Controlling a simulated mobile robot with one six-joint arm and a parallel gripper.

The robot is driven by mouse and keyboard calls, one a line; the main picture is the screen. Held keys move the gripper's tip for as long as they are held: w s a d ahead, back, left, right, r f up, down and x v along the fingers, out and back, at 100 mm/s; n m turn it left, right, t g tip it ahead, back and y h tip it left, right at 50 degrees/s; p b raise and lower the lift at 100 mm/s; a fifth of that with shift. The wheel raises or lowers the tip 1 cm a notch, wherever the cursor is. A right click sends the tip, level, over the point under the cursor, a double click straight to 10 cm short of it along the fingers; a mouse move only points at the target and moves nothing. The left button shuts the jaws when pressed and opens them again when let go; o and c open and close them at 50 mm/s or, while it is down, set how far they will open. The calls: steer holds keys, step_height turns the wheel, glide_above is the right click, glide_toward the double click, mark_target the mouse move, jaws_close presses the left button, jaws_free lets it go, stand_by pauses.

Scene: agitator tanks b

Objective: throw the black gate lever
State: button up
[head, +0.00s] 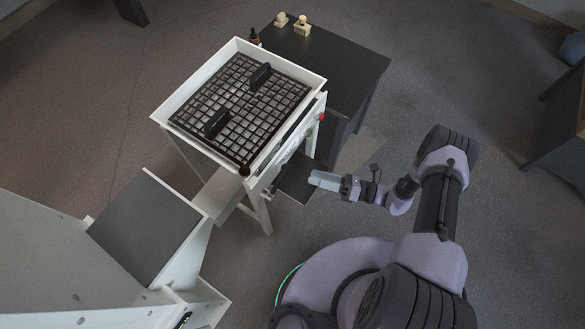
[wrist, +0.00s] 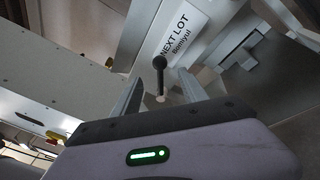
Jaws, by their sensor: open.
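The black gate lever (wrist: 159,64) shows in the wrist view as a black ball knob on a thin stem, below a white "NEXT LOT" label (wrist: 183,38). My gripper (wrist: 159,80) is open and empty, with one finger on each side of the lever in that picture. How far the lever stands from the fingers is hard to tell. In the head view my gripper (head: 314,179) is low at the right side of the white-framed stand. A small dark knob (head: 244,170) sits at the tray's near corner there; I cannot tell whether it is the same lever.
The white stand carries a gridded tray (head: 239,98) with two black upright pieces on it. A red button (head: 321,117) is on its right side. A dark table (head: 335,62) stands behind. A white machine with a dark sloped panel (head: 146,226) is at left. Open floor lies right.

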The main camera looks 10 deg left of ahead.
mark_target(279, 182)
steer(key=a, duration=0.6)
steer(key=w+a+b, duration=0.1)
steer(key=a, duration=0.2)
steer(key=shift+a, duration=0.1)
jaws_close()
stand_by(1.0)
